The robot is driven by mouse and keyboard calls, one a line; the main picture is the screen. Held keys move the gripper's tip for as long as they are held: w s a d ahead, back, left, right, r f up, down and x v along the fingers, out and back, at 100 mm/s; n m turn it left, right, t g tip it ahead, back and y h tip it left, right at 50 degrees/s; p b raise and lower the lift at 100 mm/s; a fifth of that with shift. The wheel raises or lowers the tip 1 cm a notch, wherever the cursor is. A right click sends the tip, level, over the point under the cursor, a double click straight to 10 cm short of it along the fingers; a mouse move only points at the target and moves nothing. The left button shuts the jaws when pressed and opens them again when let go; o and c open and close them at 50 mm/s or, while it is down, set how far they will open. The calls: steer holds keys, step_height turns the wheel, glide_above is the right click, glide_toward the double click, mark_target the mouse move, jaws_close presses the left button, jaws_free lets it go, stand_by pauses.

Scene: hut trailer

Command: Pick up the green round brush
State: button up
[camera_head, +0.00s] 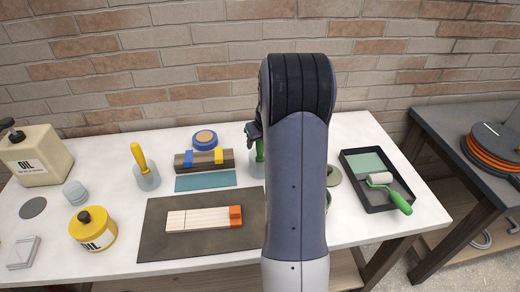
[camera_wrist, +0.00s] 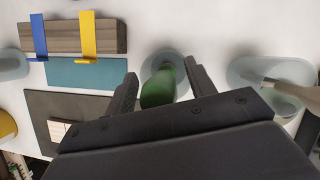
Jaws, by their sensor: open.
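The green round brush (camera_wrist: 158,90) stands in a clear glass jar (camera_wrist: 181,70), with its green handle up. In the wrist view the handle lies between the two dark fingers of my gripper (camera_wrist: 160,72), which are open with a visible gap on either side. In the head view my gripper (camera_head: 252,133) is at the brush's green handle (camera_head: 260,150), above the jar (camera_head: 256,170). My arm hides part of the brush and jar there. The bristles cannot be made out.
Another glass jar (camera_wrist: 262,75) stands right of the brush in the wrist view. A wood block (camera_head: 183,163) with blue and yellow clamps is to the left, and a jar with a yellow-handled tool (camera_head: 140,158) beyond it. A roller tray (camera_head: 375,198) is at right.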

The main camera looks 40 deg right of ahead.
steer(key=shift+f, duration=0.15)
steer(key=shift+c, duration=0.4)
steer(key=c, duration=1)
